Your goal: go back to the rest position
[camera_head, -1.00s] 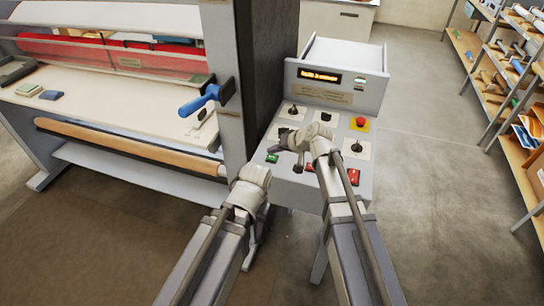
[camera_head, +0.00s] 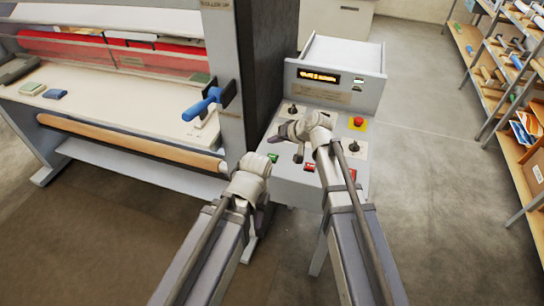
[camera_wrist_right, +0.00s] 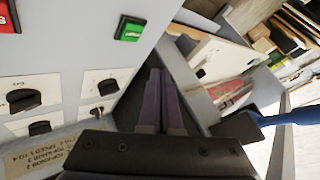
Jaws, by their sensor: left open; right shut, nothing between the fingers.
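My right gripper (camera_head: 284,131) is raised in front of the control console (camera_head: 340,98), over its left knobs. In the right wrist view its two dark fingers (camera_wrist_right: 160,98) lie together with nothing between them. They point toward the gap beside the console's edge and look clear of the panel. My left gripper (camera_head: 262,196) is lower, between the laminator's side post and the console. It is open, mostly hidden behind its own wrist, and I see nothing in it.
The laminator's blue-handled lever (camera_head: 205,102) sticks out on the left, close to my arms; the wrist view also shows it (camera_wrist_right: 285,117). A red emergency button (camera_head: 358,121) and knobs stand up from the console. Shelves (camera_head: 520,110) are at right. Floor between is clear.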

